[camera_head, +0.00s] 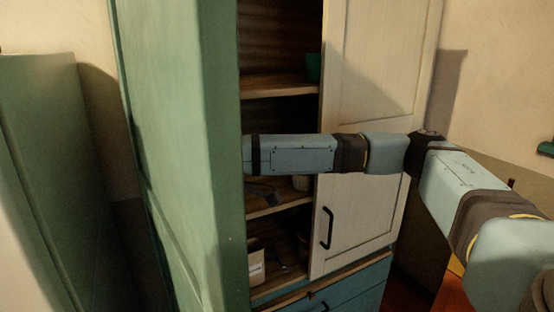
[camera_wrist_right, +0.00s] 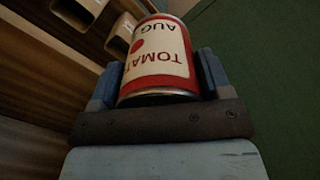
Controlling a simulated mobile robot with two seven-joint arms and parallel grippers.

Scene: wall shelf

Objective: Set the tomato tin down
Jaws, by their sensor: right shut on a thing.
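In the right wrist view the tomato tin (camera_wrist_right: 158,62) is red and cream with the words TOMAT and AUG on its label. It sits between the two blue fingers of my right gripper (camera_wrist_right: 157,78), which is shut on it. In the head view my right arm reaches in from the right across the cupboard's front, and its hand end is hidden behind the green door. The tin is not visible in the head view. My left gripper is in neither view.
A green door (camera_head: 180,150) stands open on the left and a cream door (camera_head: 375,70) on the right. Cupboard shelves (camera_head: 280,88) hold a green cup (camera_head: 313,68) and a small box (camera_head: 256,266). In the wrist view, pale containers (camera_wrist_right: 122,33) stand beside the tin.

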